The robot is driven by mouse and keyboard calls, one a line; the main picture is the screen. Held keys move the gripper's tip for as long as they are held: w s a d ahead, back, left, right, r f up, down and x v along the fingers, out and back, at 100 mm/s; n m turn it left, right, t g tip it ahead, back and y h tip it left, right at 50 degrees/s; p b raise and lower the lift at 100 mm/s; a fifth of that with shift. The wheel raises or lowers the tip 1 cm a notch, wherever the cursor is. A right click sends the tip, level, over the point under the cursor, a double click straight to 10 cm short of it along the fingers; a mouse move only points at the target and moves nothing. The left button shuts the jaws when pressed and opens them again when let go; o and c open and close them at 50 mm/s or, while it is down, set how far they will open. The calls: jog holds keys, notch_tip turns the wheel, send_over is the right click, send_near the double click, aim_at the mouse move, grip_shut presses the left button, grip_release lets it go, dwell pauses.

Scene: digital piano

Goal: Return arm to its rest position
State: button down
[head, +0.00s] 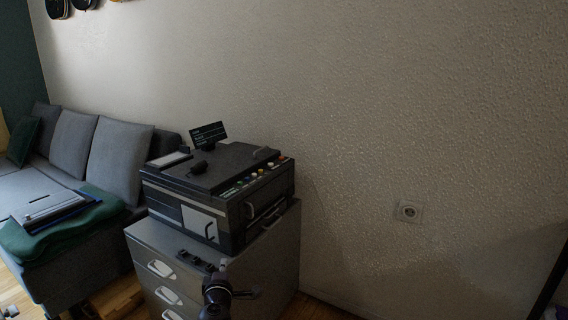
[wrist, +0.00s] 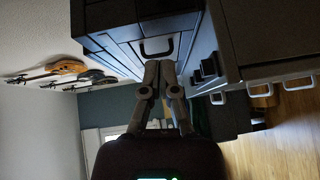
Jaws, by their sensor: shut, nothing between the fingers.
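My gripper (wrist: 162,64) shows in the wrist view with its two grey fingers together and nothing between them. Its tips are in front of the dark machine (wrist: 135,28), overlapping the area just below a black handle on it. I cannot tell the gap between them. In the head view, part of my dark arm shows at the bottom centre, in front of the grey drawer cabinet (head: 270,262). The fingers are hard to make out there. The black machine (head: 222,180) with coloured buttons and a small screen stands on the cabinet.
A small dark object (head: 195,262) lies on the cabinet's front edge. A grey sofa (head: 110,160) stands at left, with a green cloth (head: 60,235) and a laptop-like item on it. A bare wall with a socket (head: 408,211) is at right. Guitars (wrist: 65,67) hang on the wall.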

jog(key=w+d+f+m+g+h+p, duration=0.1)
jog(key=d+f+m+g+h, duration=0.15)
jog(key=d, duration=0.45)
jog(key=w+d+f+m+g+h+p, duration=0.1)
jog(key=d+m+g+h, duration=0.1)
jog(key=d+m, duration=0.35)
jog(key=w+d+f+m+g+h+p, duration=0.1)
jog(key=d+f+m+g+h, duration=0.1)
jog(key=d, duration=0.7)
jog(key=s+d+f+m+g+y+p, duration=0.2)
jog(key=s+d+m+g, duration=0.25)
jog(key=s+d, duration=0.2)
jog(key=s+d+f+m+g+y+p, duration=0.2)
jog(key=s+d+m+g+y+p, duration=0.1)
jog(key=s+d+m+g, duration=0.25)
notch_tip(320, 180, up, 38)
jog(key=d+n+p, duration=0.1)
jog(key=n+p, duration=0.1)
jog(key=p, duration=3.5)
jog(key=shift+w+d+r+p, duration=0.15)
jog(key=shift+w+d+p, duration=0.15)
jog(key=shift+w, duration=0.05)
